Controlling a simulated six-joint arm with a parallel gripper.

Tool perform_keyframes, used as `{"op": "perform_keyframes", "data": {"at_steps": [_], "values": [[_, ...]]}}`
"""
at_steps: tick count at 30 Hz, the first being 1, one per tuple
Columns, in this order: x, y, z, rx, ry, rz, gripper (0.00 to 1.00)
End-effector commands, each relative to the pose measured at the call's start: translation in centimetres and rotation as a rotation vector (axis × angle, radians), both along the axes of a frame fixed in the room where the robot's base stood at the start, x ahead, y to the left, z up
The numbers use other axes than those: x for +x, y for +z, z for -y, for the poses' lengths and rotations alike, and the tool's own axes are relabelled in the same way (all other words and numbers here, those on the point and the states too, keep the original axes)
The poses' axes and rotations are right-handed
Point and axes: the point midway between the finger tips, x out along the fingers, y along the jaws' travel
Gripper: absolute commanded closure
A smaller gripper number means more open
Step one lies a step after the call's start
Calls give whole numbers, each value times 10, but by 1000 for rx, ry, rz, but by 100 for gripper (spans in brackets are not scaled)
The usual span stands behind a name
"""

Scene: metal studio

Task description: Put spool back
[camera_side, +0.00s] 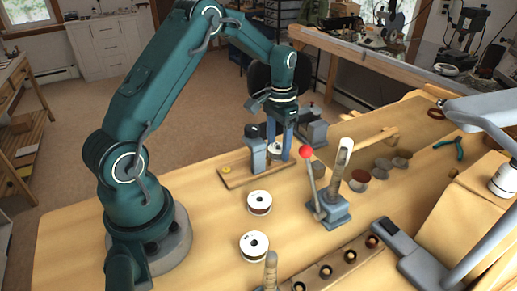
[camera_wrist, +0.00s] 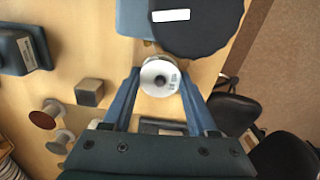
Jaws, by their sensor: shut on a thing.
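A white spool (camera_side: 275,151) is held between the two blue fingers of my gripper (camera_side: 279,148). The wrist view shows its labelled round face (camera_wrist: 160,77) between the fingertips (camera_wrist: 159,82). The gripper is shut on it, close above a wooden board (camera_side: 236,180) and beside a blue-grey upright block (camera_side: 254,150). Whether the spool touches the board is hidden by the fingers. Two more white-faced spools stand on the bench, one nearer the middle (camera_side: 259,201) and one nearer the front (camera_side: 254,245).
A lever fixture with a red ball (camera_side: 306,152) stands right of the spools. A wooden strip with holes (camera_side: 340,268) lies in front. In the wrist view, a dark round part (camera_wrist: 197,25) sits close beyond the held spool.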

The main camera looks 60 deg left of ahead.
Motion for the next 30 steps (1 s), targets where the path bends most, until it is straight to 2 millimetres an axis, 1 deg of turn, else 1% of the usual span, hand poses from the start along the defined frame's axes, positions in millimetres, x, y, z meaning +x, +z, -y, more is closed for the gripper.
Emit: {"op": "perform_keyframes", "data": {"at_steps": [2,5,8,12,16,30], "values": [[0,1,0,0,0,1,100],[1,7,0,1,0,3,100],[1,22,-1,3,0,7,100],[1,51,-1,3,0,8,100],[1,76,-1,3,0,7,100],[1,130,0,1,0,4,100]]}}
